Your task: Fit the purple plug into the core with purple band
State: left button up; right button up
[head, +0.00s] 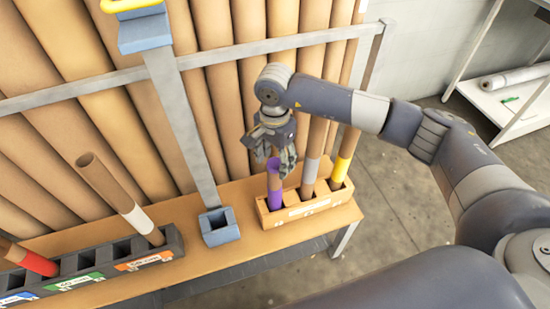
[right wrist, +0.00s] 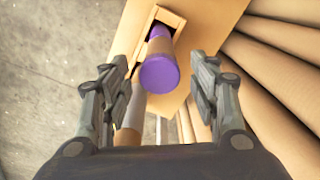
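The core with the purple band (head: 275,197) stands upright in the left slot of a light wooden box (head: 318,206). Its top end is covered by the purple plug (head: 273,164), which shows as a flat purple disc in the right wrist view (right wrist: 158,73). The plug appears seated on the core; how deep cannot be told. My right gripper (head: 273,153) is just above the plug. My left gripper is not in view.
Cores with white (head: 309,188) and yellow (head: 340,168) bands stand right beside it. A dark rack (head: 105,265) with coloured labels holds other cores at left. A blue-footed post (head: 219,228) stands between. Tall brown rolls and a grey rail (head: 250,48) are behind.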

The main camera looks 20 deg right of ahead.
jog(key=shift+r, duration=0.15)
notch_tip(320, 180, up, 7)
jog(key=shift+r, duration=0.3)
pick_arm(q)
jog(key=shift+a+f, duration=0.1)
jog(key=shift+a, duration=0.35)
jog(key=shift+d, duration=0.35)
